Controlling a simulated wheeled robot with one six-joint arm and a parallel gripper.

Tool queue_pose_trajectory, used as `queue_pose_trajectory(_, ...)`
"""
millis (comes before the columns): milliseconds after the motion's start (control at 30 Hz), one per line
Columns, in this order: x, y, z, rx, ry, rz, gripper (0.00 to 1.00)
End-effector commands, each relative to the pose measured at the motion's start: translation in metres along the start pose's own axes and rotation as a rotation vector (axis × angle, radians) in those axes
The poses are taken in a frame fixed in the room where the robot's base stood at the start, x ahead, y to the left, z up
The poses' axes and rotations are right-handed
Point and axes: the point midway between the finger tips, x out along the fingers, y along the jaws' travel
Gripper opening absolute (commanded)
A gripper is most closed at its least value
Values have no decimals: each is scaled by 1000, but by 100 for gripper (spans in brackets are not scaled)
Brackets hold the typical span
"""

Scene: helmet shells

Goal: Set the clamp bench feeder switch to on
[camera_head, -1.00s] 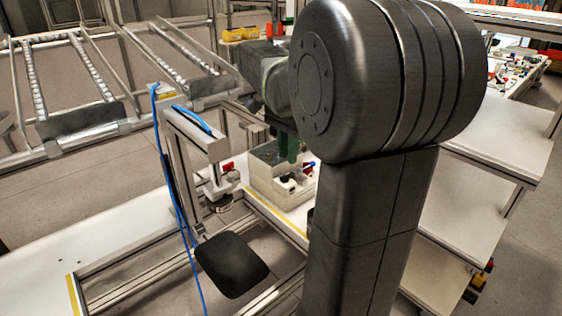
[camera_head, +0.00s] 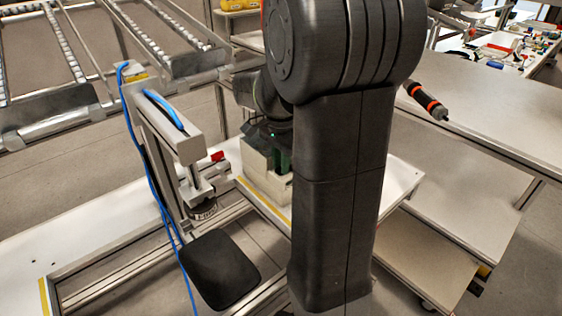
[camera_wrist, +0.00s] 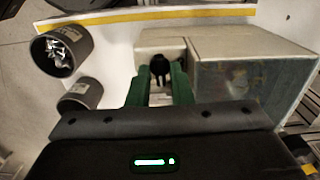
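The clamp bench feeder is a beige box (camera_head: 255,165) on the white bench, partly hidden behind my arm in the head view. In the wrist view its beige top (camera_wrist: 205,32) lies ahead, with a clear-walled bin part (camera_wrist: 250,80) at the right. A black knob, which looks like the switch (camera_wrist: 160,66), stands on the feeder's near side. My gripper (camera_wrist: 160,78) has two green fingers, apart, one on each side of the knob in the picture. I cannot tell whether they touch it. In the head view the fingers (camera_head: 282,152) are mostly hidden by my arm.
A clamp frame (camera_head: 165,130) with a blue hose and a dark pad (camera_head: 218,270) stand left of the feeder. A dark cup of metal parts (camera_wrist: 62,52) and another dark cup (camera_wrist: 80,95) stand left of my fingers. A black-and-orange tool (camera_head: 425,101) lies on the right-hand shelf.

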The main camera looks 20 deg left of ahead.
Motion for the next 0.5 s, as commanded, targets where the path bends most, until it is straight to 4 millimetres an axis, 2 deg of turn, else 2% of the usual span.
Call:
queue_pose_trajectory(200,0,0,0,0,0,0,19)
queue_pose_trajectory(300,0,0,0,0,0,0,0)
queue_pose_trajectory(500,0,0,0,-2,0,0,0)
